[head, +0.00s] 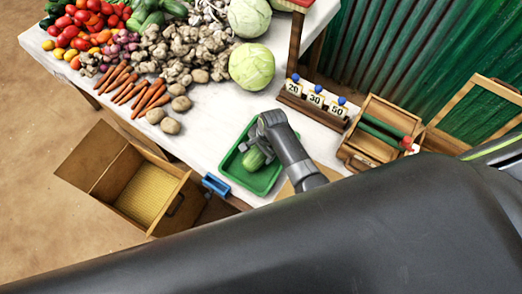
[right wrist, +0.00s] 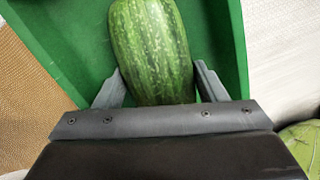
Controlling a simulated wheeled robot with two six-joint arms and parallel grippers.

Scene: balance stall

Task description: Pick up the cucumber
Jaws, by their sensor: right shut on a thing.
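The cucumber (head: 254,158) is thick and green with pale speckles, and lies in or just above the green tray (head: 229,172) on the white table. My right gripper (head: 262,147) is over the tray, shut on the cucumber. In the right wrist view the cucumber (right wrist: 150,50) sits between the two fingers of the gripper (right wrist: 155,88), with the green tray (right wrist: 75,40) behind it. I cannot tell whether the cucumber touches the tray. My left gripper is not in view.
Cabbages (head: 251,66), potatoes (head: 170,125), carrots (head: 150,97) and other vegetables cover the table's back left. A price stand (head: 315,103) and a wooden box (head: 380,132) stand right of the tray. An open wooden drawer (head: 108,180) juts out at the front left, near a blue object (head: 216,185).

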